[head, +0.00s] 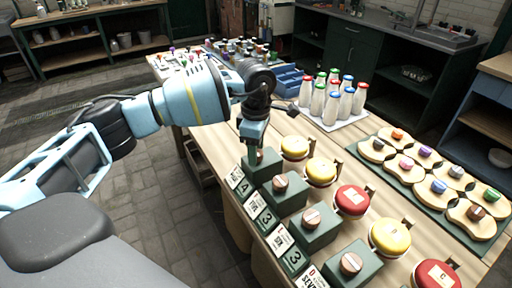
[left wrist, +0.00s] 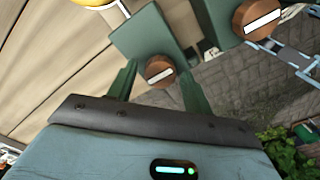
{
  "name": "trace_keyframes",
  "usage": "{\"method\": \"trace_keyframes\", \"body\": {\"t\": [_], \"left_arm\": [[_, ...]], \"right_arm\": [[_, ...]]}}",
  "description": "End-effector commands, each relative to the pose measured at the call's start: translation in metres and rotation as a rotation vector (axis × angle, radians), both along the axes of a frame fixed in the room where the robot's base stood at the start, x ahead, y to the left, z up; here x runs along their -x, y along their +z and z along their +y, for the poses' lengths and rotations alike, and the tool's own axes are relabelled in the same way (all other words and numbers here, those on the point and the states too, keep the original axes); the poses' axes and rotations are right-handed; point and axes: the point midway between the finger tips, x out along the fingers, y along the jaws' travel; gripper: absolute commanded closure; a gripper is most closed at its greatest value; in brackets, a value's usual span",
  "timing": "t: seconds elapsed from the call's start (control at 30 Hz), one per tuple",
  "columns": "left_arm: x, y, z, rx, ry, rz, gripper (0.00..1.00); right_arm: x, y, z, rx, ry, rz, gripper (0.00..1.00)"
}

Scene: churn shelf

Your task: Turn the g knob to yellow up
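A row of dark green boxes with round wooden knobs stands along the table's left edge. Their knobs include a second (head: 280,183), a third (head: 311,217) and a nearest one (head: 351,263), each with a pale line across its face. I cannot tell which is the g knob. My left gripper (head: 258,150) points down at the farthest box (head: 264,168) and hides most of its knob. In the left wrist view, this knob (left wrist: 159,71) lies between the two green fingers (left wrist: 158,88), with a gap on both sides. My right gripper is not in view.
Yellow and red round lids (head: 352,200) stand just right of the boxes. White cards with letters and numbers (head: 266,220) lean on the boxes' left side. Bottles on a white tray (head: 342,123) and a board of wooden discs with coloured knobs (head: 405,185) stand farther right.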

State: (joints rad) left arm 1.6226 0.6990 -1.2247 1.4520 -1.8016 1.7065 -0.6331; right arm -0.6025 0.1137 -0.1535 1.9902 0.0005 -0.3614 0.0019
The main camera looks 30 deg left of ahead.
Motion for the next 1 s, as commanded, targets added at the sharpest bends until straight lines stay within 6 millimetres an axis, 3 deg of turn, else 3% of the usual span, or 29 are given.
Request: {"method": "trace_keyframes", "body": {"t": [0.37, 0.8, 1.0], "left_arm": [[0.0, 0.004, 0.0, 0.0, 0.001, -0.001, 0.44], [-0.001, 0.065, 0.0, 0.001, 0.001, -0.002, 0.44], [0.0, 0.077, 0.0, 0.001, 0.001, 0.0, 0.44]], "right_arm": [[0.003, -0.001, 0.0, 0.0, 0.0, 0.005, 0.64], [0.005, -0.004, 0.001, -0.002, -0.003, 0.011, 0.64], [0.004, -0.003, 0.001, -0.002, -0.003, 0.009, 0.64]]}}
